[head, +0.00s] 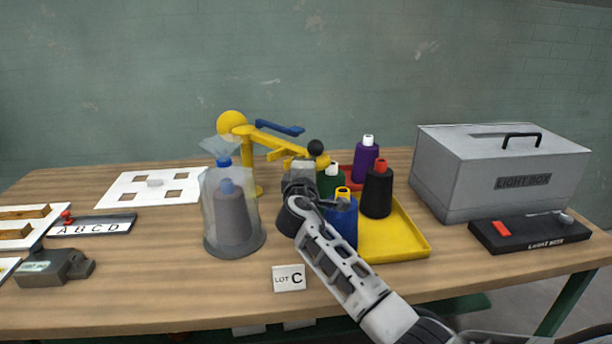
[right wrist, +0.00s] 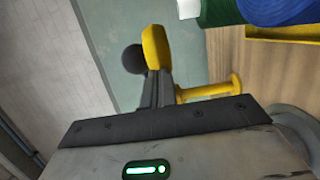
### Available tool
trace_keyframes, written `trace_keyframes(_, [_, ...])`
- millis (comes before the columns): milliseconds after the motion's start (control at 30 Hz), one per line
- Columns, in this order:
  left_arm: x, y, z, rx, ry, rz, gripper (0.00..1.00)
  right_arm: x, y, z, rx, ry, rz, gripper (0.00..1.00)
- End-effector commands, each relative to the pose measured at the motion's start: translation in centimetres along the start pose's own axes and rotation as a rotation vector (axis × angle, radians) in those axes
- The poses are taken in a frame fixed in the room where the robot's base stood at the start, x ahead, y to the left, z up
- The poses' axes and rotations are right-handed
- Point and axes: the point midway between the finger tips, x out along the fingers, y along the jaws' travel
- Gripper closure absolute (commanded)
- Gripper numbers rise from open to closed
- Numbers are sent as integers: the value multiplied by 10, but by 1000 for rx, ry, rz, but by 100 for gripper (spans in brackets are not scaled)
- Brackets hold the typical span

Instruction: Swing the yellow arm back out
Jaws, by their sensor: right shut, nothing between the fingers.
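The yellow arm (head: 275,138) reaches right from a yellow post with a round yellow disc at its top, near the back of the table. A black ball knob (head: 316,147) sits at its right end, above the tray's cones. My right gripper (head: 298,170) is just in front of and below the arm. In the right wrist view my shut, empty fingers (right wrist: 158,88) point at a yellow end piece (right wrist: 157,48), with the black knob (right wrist: 132,58) beside it. They overlap in the picture; I cannot tell whether they touch. My left gripper is out of view.
A grey cone (head: 232,215) stands under a clear cover at left. A grey light box (head: 490,175) stands at right. The front middle holds a LOT C card (head: 289,278).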

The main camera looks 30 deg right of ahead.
Motion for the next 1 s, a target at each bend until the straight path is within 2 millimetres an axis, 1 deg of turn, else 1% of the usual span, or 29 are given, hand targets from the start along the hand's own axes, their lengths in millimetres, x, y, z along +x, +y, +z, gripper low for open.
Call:
trace_keyframes(33, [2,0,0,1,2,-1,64,7,0,7,-2,-4,2,100])
trace_keyframes(200, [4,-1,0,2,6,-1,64,21,0,22,-3,-6,1,100])
trace_keyframes(400, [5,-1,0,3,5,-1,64,28,0,28,-1,-7,0,100])
trace_keyframes(867, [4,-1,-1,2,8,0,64,28,0,28,-1,-6,0,100])
trace_keyframes(1000, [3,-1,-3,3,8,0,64,19,0,19,-1,-2,0,100])
